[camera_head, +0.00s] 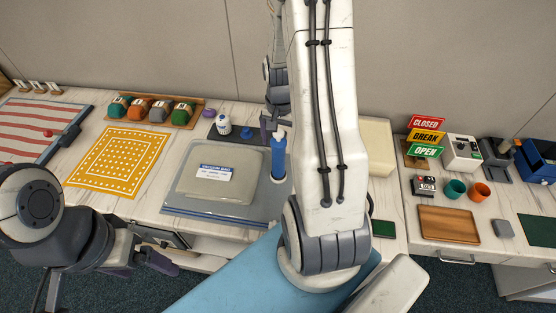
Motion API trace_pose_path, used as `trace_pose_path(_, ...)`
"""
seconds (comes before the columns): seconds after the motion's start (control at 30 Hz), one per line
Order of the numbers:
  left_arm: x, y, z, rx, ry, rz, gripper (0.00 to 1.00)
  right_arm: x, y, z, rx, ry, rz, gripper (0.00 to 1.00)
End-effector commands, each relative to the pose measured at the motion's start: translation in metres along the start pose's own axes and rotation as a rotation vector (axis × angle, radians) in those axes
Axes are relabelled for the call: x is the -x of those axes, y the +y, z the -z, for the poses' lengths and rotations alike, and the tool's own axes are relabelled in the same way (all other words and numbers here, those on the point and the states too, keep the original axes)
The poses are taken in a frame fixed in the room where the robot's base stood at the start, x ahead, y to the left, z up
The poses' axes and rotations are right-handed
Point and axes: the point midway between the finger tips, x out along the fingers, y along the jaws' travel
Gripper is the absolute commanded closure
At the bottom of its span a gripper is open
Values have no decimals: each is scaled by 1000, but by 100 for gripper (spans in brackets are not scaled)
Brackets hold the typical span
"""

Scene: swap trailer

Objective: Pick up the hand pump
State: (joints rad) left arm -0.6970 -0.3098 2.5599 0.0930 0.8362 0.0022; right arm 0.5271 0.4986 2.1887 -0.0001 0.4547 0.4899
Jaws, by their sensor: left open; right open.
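The hand pump (278,158) appears to be the upright blue cylinder with a pale top, standing at the right edge of the grey mat near the middle of the counter. My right gripper (276,128) is open at the pump's top, its fingers to either side in the picture; I cannot tell whether they touch it. My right arm hides the area just right of the pump. My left gripper (146,264) is open and empty, low at the left in front of the counter edge, far from the pump.
A clear bag with a label (213,176) lies on the grey mat (268,204) left of the pump. A white bottle (223,124) stands behind. A yellow patterned sheet (120,160) lies left. A wooden tray (448,224), cups and signs stand right.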

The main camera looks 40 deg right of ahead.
Motion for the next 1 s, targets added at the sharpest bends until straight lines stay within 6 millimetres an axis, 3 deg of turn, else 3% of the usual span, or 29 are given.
trace_pose_path(0.2,10,1,0,1,0,0,14,-26,-3,-4,1,-3,-2,6)
trace_pose_path(0.5,10,1,0,1,0,0,14,-31,-3,-2,1,1,1,6)
trace_pose_path(0.73,10,1,0,1,0,0,14,-31,-3,-2,1,1,0,94)
trace_pose_path(0.77,10,1,0,1,0,0,14,-31,-3,-2,1,1,0,100)
trace_pose_path(1.0,10,1,0,1,0,0,14,-30,-3,-2,1,1,1,100)
